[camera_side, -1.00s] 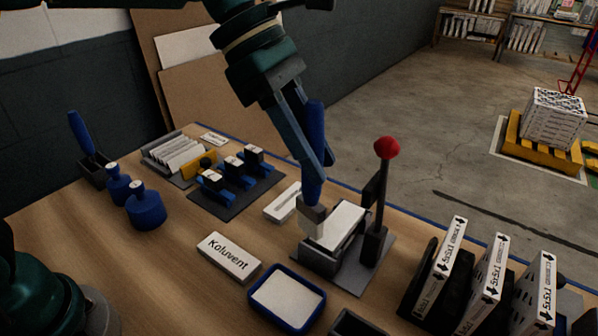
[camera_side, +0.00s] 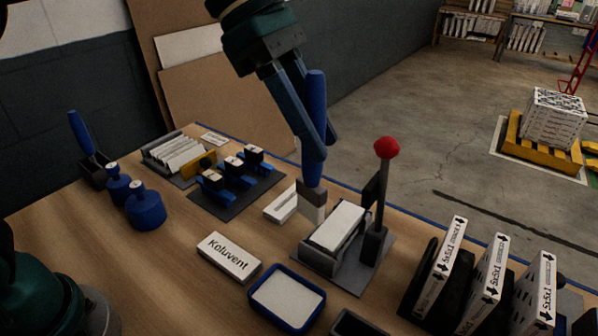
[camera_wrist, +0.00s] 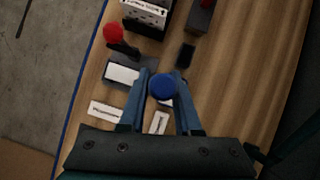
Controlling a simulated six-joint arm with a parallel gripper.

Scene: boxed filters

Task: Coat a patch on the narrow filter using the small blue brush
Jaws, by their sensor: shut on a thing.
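My gripper (camera_side: 319,146) is shut on the blue handle of a brush (camera_side: 315,100), held nearly upright. The brush has a grey ferrule and pale bristles, which hang beside the far left end of a dark clamp fixture (camera_side: 321,262). A white filter block (camera_side: 340,226) lies in this fixture, and I cannot tell whether the bristles touch anything. In the wrist view the round blue handle end (camera_wrist: 162,86) sits between my fingers, and the white block (camera_wrist: 122,73) is left of them. No coated patch is distinguishable on the block.
A red-knobbed lever (camera_side: 386,148) rises beside the fixture. A blue tray (camera_side: 321,307) with white contents and a Koluvent block (camera_side: 229,257) are in front. Boxed filters (camera_side: 488,282) stand at right. Another blue handle (camera_side: 80,132), blue bottles (camera_side: 146,207) and a rack (camera_side: 181,181) are left.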

